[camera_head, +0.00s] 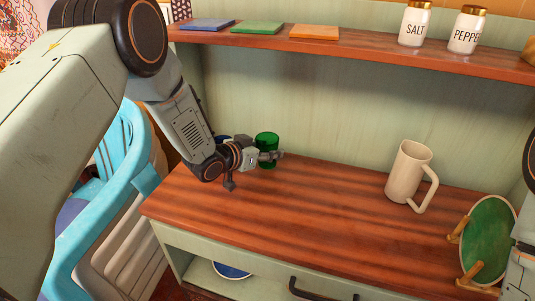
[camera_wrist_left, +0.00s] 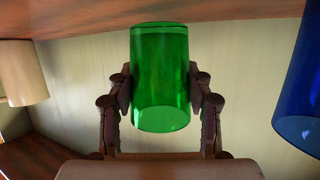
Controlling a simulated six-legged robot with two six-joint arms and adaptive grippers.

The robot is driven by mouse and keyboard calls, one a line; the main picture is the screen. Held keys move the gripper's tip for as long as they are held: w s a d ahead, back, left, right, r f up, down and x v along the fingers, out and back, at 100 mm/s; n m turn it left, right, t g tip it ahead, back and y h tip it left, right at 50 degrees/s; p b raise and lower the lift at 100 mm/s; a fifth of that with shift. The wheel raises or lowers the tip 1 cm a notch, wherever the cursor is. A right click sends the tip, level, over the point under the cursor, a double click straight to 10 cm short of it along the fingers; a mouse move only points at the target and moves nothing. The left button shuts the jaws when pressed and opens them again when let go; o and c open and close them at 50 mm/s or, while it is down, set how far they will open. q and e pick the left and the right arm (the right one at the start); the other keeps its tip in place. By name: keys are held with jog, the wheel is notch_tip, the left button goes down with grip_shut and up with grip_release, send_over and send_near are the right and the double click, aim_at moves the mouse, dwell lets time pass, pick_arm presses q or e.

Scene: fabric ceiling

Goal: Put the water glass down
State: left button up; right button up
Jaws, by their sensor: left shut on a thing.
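The water glass is a green, see-through tumbler (camera_head: 267,143) at the back left of the wooden counter (camera_head: 300,205) in the head view. My left gripper (camera_head: 270,156) is shut on it from the side. In the left wrist view, which looks upside down, the green glass (camera_wrist_left: 160,60) sits between the two fingers (camera_wrist_left: 160,88). Its end at the top of that picture is close to the wood; I cannot tell whether it touches. The glass looks upright. My right gripper is out of view.
A blue glass (camera_wrist_left: 302,90) stands beside the green one, mostly hidden behind my arm in the head view. A beige mug (camera_head: 408,172) and a green plate on a stand (camera_head: 488,235) are to the right. A shelf (camera_head: 350,45) hangs above. The counter's middle is clear.

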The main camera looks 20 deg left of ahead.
pick_arm(q)
jog(key=shift+f, duration=0.7)
jog(key=shift+w+f, duration=0.25)
jog(key=shift+w, duration=0.1)
jog(key=shift+s, duration=0.25)
jog(key=o, duration=0.8)
jog(key=shift+f, duration=0.1)
jog(key=shift+c, duration=0.2)
jog(key=o, duration=0.4)
jog(key=shift+w+f, duration=0.15)
jog(key=shift+w, duration=0.05)
jog(key=shift+o, duration=0.3)
jog(key=shift+s, duration=0.1)
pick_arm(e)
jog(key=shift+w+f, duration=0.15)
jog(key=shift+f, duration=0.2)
pick_arm(q)
jog(key=shift+r, duration=0.2)
